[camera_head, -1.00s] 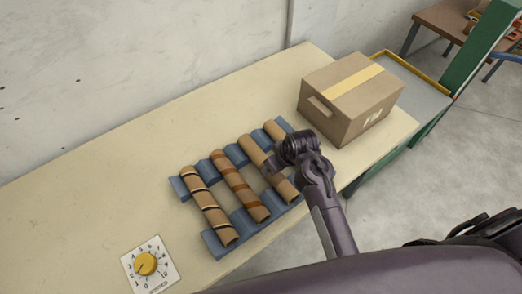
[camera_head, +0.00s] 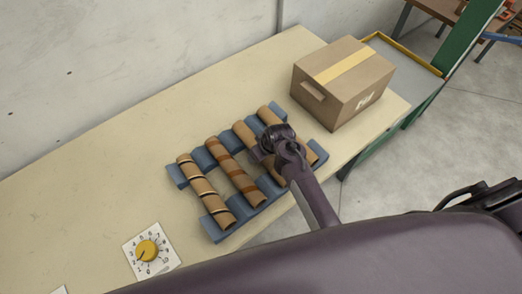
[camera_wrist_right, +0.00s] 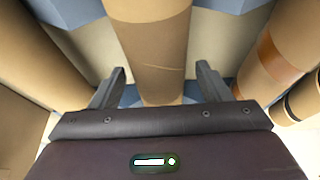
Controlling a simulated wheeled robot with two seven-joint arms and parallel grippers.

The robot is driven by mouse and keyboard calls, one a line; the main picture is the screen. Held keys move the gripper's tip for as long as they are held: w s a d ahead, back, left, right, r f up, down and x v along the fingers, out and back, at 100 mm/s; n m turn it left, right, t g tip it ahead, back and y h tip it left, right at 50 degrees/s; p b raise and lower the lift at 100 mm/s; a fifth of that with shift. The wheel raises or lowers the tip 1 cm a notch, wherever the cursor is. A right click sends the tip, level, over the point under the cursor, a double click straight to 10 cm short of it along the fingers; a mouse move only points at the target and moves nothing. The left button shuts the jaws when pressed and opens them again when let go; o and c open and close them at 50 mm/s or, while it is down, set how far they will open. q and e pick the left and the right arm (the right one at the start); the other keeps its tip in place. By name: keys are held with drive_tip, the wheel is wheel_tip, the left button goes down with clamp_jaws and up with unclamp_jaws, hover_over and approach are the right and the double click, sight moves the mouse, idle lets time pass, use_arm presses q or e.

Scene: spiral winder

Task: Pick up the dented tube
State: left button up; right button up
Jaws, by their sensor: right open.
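Four cardboard tubes lie side by side on a blue rack (camera_head: 215,229). One has dark bands (camera_head: 203,187), one has orange-brown bands (camera_head: 233,171), and two are plain: the third tube (camera_head: 243,131) and the far-right tube (camera_head: 269,115). My right gripper (camera_wrist_right: 160,78) is open, its fingers on either side of a plain tube (camera_wrist_right: 148,45) in the wrist view. A thin pale crease line shows on that tube; I cannot clearly tell a dent. In the head view my right gripper (camera_head: 262,157) covers part of the third tube. My left gripper is out of view.
A closed cardboard box (camera_head: 343,82) stands right of the rack. A yellow dial on a white plate (camera_head: 148,250) lies at the table's front left. The cream table (camera_head: 110,170) is clear behind and left of the rack. Its front edge runs close to the rack.

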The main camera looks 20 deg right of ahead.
drive_tip(key=c, duration=1.1)
drive_tip(key=shift+r, duration=0.1)
